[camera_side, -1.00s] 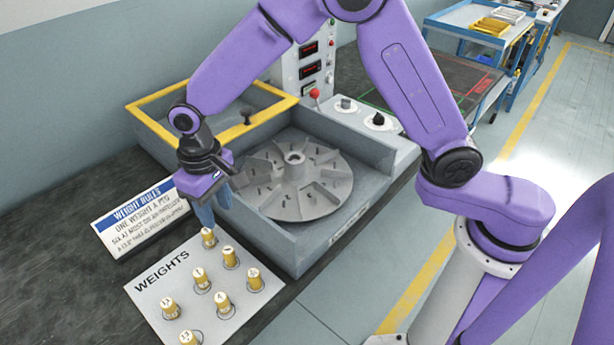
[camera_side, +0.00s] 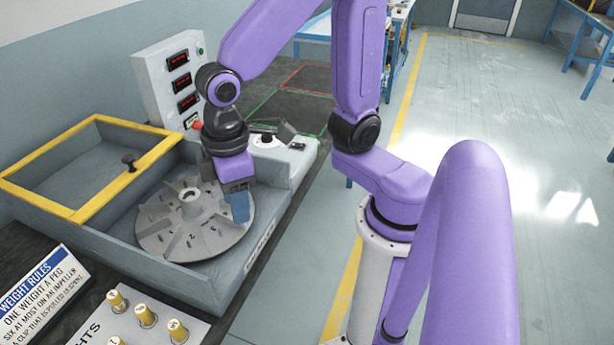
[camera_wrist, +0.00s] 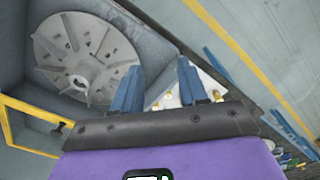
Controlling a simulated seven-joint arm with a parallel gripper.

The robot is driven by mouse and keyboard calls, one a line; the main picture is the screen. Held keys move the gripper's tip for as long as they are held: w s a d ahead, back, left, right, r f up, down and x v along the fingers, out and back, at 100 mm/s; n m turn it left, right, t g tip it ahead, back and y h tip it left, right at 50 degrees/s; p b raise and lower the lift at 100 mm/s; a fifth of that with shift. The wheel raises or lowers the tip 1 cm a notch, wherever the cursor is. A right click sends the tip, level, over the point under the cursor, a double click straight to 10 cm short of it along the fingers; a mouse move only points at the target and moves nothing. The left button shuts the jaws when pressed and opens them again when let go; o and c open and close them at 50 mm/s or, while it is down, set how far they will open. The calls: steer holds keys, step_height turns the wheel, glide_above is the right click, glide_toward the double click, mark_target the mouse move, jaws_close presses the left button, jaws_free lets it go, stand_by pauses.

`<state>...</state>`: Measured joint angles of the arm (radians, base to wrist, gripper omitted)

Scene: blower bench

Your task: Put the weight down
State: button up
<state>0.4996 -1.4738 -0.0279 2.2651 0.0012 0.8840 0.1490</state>
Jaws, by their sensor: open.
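My gripper (camera_side: 238,208) points down over the right part of the grey finned impeller (camera_side: 193,210). In the wrist view its two blue fingers (camera_wrist: 160,68) stand wide apart with nothing held between them. The impeller (camera_wrist: 85,50), with several small pegs, lies in its open grey housing. Several yellow weights (camera_side: 146,315) stand upright on the white weights board (camera_side: 192,326) at the bottom edge. The board's lower part is cut off. Small yellow weights (camera_wrist: 168,98) also show beyond the fingers. I make out no weight on the impeller, though my gripper hides part of it.
The grey housing wall (camera_side: 235,275) surrounds the impeller. A yellow-framed lid (camera_side: 92,205) with a dark knob sits at its left. The weight rules sign (camera_side: 38,292) stands at lower left. A display panel (camera_side: 170,85) and control box (camera_side: 268,142) stand behind.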

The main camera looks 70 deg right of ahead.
steer(key=s+d+n, duration=0.3)
steer(key=s+d, duration=0.6)
steer(key=shift+s+r, duration=0.15)
steer(key=shift+s, duration=0.1)
stand_by(0.9)
